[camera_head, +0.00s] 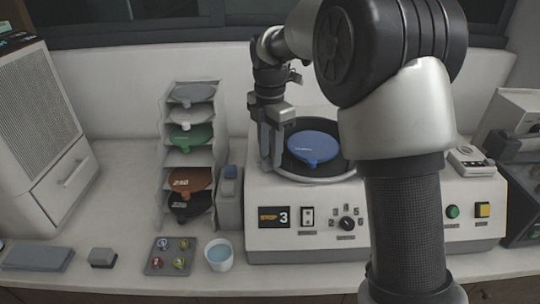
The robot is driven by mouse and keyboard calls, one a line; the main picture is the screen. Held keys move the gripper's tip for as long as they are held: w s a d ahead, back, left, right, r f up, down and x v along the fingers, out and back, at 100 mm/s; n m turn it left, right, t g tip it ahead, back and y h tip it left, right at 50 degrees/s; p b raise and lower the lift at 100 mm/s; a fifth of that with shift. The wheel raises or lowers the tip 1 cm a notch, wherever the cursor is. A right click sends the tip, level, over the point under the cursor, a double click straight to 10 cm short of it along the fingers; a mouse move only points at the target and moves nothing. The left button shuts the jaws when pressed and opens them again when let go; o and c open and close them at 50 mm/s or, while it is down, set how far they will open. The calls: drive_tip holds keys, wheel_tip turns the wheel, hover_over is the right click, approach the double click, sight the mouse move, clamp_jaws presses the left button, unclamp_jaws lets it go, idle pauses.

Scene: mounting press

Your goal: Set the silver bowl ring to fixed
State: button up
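The silver bowl ring (318,181) runs around the dark round bowl on top of the white press (330,215). A blue disc with a tab (314,146) lies in the bowl. My gripper (272,163) points down at the left side of the ring, its fingertips at or very close to the rim. The fingers look close together; whether they touch the ring or hold part of it is not clear. My arm hides the right part of the ring and the middle of the press. No marking of the ring's setting is readable.
The press front has a display reading 3 (274,217), a switch (307,216), a knob (346,223), a green button (452,211) and a yellow one (483,209). A rack of coloured discs (191,137), a grey bottle (229,198) and a cup (219,255) stand left.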

sight(290, 181)
drive_tip(key=shift+f, duration=0.6)
clamp_jaws()
drive_tip(key=s+d+n, duration=0.2)
drive_tip(key=s+d+n+p, duration=0.1)
drive_tip(key=s+d+n, duration=0.1)
drive_tip(key=shift+s+d+r, duration=0.1)
drive_tip(key=shift+d+r, duration=0.05)
drive_tip(key=shift+d, duration=0.1)
drive_tip(key=shift+s+d+n, duration=0.15)
drive_tip(key=shift+d+n, duration=0.05)
drive_tip(key=shift+n, duration=0.3)
unclamp_jaws()
drive_tip(key=shift+d, duration=0.1)
